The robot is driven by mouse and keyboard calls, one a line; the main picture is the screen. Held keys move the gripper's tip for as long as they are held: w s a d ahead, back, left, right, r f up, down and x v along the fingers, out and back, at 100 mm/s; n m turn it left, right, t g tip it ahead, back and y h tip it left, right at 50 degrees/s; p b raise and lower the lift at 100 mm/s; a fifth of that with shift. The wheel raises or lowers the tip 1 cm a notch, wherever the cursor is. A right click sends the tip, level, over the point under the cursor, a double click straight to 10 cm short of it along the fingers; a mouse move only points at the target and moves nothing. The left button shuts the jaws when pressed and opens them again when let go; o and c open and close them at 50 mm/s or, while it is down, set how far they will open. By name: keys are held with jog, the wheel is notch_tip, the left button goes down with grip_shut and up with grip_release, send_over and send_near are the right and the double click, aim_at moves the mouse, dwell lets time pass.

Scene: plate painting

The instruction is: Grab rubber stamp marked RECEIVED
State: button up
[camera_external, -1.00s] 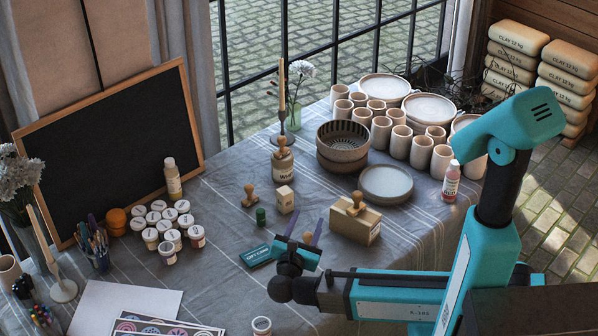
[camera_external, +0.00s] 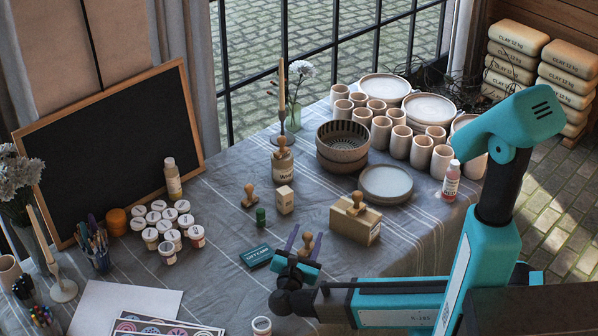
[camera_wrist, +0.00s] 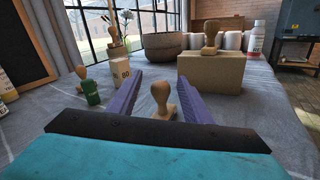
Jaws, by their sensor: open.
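A wooden-handled stamp (camera_wrist: 163,104) stands upright on the cloth between my gripper's purple fingers in the wrist view. It also shows beside the fingers in the external view (camera_external: 307,242). My gripper (camera_wrist: 160,82) is open, with a gap on both sides of this stamp. Other wooden stamps stand on a cardboard box (camera_external: 356,203), on a jar (camera_external: 282,146) and on the cloth near a green cylinder (camera_external: 250,197). No stamp's marking is readable, so I cannot tell which one says RECEIVED.
The cardboard box (camera_external: 345,226) is right of my gripper. A teal gift card box (camera_external: 257,257) lies to its left. The green cylinder (camera_external: 261,216) and a small pale block (camera_external: 285,200) stand behind. Bowls (camera_external: 342,145) and cups are farther back.

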jog(key=shift+f, duration=0.5)
jog(key=shift+p+x, duration=0.4)
jog(key=shift+x, duration=2.1)
jog(key=c, duration=1.1)
jog(key=shift+r, duration=0.1)
jog(key=shift+c, duration=0.2)
